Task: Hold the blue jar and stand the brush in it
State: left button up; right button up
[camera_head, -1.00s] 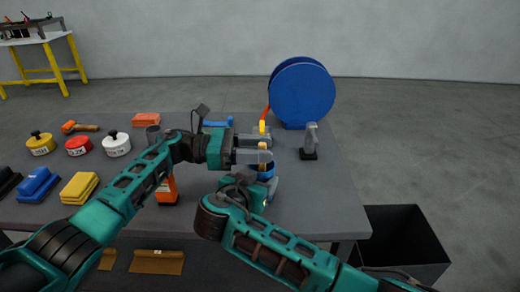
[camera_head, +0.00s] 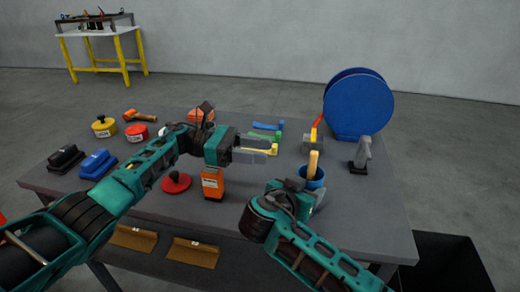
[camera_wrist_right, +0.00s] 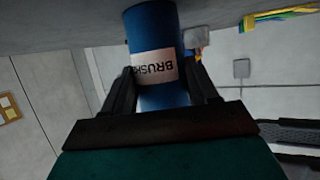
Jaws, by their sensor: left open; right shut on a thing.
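The blue jar (camera_head: 316,182) is at the right front of the table in the head view. My right gripper (camera_wrist_right: 160,88) is shut around it; the wrist view shows the jar (camera_wrist_right: 153,25) between the fingers, with a white BRUSH label. The brush (camera_head: 313,163) is in the jar, its light wooden handle rising almost upright above the rim. Its lower part is hidden inside. My left gripper (camera_head: 266,150) is open and empty, to the left of the brush and apart from it.
A blue reel (camera_head: 358,104) and a grey upright tool (camera_head: 361,153) stand right of the jar. Coloured strips (camera_head: 266,126) lie behind my left gripper. An orange box (camera_head: 212,183) and a red lidded pot (camera_head: 176,182) stand left. A dark bin (camera_head: 445,262) is beside the table.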

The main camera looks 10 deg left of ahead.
jog(key=o, duration=1.1)
jog(key=shift+o, duration=0.2)
